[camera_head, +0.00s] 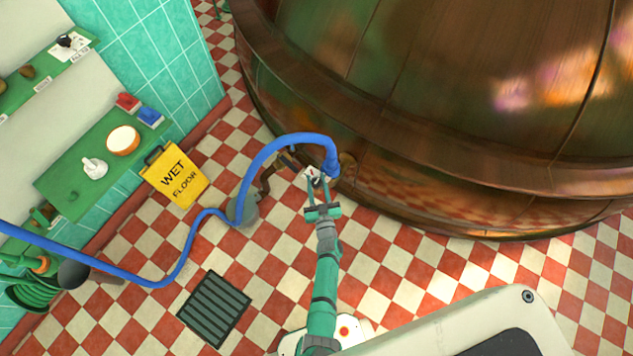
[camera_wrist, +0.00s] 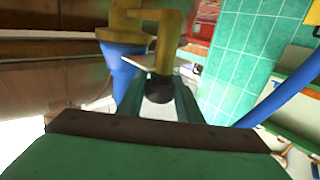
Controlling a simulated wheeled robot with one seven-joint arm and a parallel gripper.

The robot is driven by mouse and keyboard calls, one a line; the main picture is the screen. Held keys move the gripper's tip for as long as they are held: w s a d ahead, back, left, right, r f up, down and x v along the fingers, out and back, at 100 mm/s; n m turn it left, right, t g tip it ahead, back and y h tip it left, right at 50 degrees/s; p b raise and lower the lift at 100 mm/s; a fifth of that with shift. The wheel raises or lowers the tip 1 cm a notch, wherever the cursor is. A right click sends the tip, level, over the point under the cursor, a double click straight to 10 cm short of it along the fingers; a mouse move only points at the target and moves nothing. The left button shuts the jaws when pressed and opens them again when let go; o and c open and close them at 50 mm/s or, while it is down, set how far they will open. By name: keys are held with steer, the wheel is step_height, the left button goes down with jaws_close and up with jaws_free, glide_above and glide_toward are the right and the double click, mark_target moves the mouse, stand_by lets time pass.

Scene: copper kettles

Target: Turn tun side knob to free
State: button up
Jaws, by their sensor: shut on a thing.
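The copper tun (camera_head: 420,110) fills the upper right of the head view, and its side shows at the left of the wrist view (camera_wrist: 50,85). A dark round knob (camera_wrist: 158,92) sits below a brass fitting (camera_wrist: 150,22) in the wrist view. My gripper (camera_wrist: 160,88) is shut on this knob, with one green finger on each side of it. In the head view, my gripper (camera_head: 317,184) is at the tun's lower left side, by the blue hose end. The knob is hard to make out there.
A blue hose (camera_head: 270,150) arches from the tun fitting across the floor to the left. A yellow wet floor sign (camera_head: 174,176), a floor drain (camera_head: 213,309) and a green shelf (camera_head: 85,160) stand left.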

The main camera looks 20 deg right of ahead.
steer(key=n+y, duration=0.2)
steer(key=y, duration=0.2)
steer(key=n+y, duration=0.3)
steer(key=y, duration=0.1)
steer(key=shift+w+n+g+y, duration=0.1)
steer(key=shift+n+g+y, duration=0.2)
steer(key=shift+g, duration=0.1)
steer(key=shift+a+n+g+y, duration=0.1)
steer(key=shift+n+g+y, duration=1.1)
steer(key=shift+y, duration=0.8)
steer(key=shift+n+y, duration=0.5)
steer(key=shift+n, duration=0.1)
steer(key=o, duration=1)
steer(key=shift+a, duration=0.1)
steer(key=shift+o, duration=0.2)
steer(key=v, duration=1.1)
